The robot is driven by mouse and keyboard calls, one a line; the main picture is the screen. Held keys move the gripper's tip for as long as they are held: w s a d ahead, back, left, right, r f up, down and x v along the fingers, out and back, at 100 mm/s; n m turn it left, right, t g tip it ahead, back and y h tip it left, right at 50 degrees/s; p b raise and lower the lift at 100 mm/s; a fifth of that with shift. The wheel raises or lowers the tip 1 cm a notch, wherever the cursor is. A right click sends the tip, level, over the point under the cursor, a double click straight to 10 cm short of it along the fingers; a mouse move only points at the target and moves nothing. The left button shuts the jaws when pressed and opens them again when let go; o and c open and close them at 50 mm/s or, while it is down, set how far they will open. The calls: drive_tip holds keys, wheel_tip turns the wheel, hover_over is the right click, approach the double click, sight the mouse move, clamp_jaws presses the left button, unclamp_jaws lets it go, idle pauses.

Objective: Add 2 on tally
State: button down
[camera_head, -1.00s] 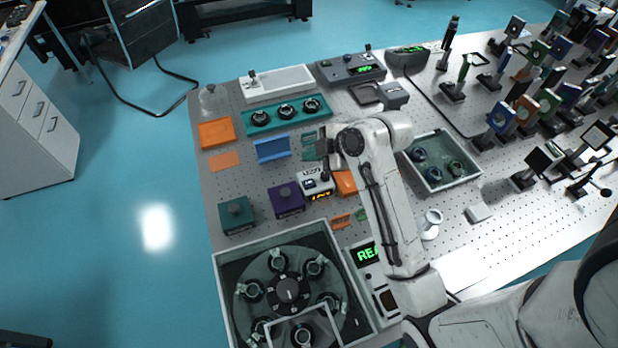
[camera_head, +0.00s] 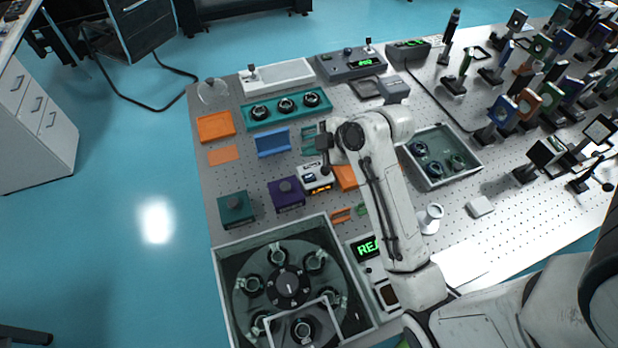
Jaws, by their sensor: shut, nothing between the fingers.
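The tally (camera_head: 314,177) is a small white box with an orange lit display on its front. It stands on the perforated table, right of the purple block. The digits are too small to read surely. My gripper (camera_head: 325,171) points down at the tally's right part, with its fingers shut and empty. The fingertips are at or just above the tally's top; I cannot tell whether they touch it. Part of the tally's top is hidden behind the gripper.
A purple block (camera_head: 286,194) and a green block (camera_head: 235,209) stand to the left. A blue holder (camera_head: 272,142) lies behind. An orange piece (camera_head: 346,178) is close on the right. A round carousel in a walled box (camera_head: 218,277) is in front.

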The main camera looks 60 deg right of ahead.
drive_tip(key=b, duration=0.4)
hover_over(312, 178)
wheel_tip(312, 178, down, 5)
drive_tip(key=shift+r, duration=0.1)
drive_tip(key=shift+f+b, duration=0.75)
drive_tip(key=shift+f, duration=0.45)
idle(0.7)
drive_tip(key=shift+f, duration=0.4)
drive_tip(key=shift+f+b, duration=0.3)
drive_tip(key=shift+f, duration=0.15)
idle(0.5)
drive_tip(key=shift+r, duration=0.1)
drive_tip(key=shift+r+p, duration=0.8)
drive_tip(key=shift+p, duration=0.1)
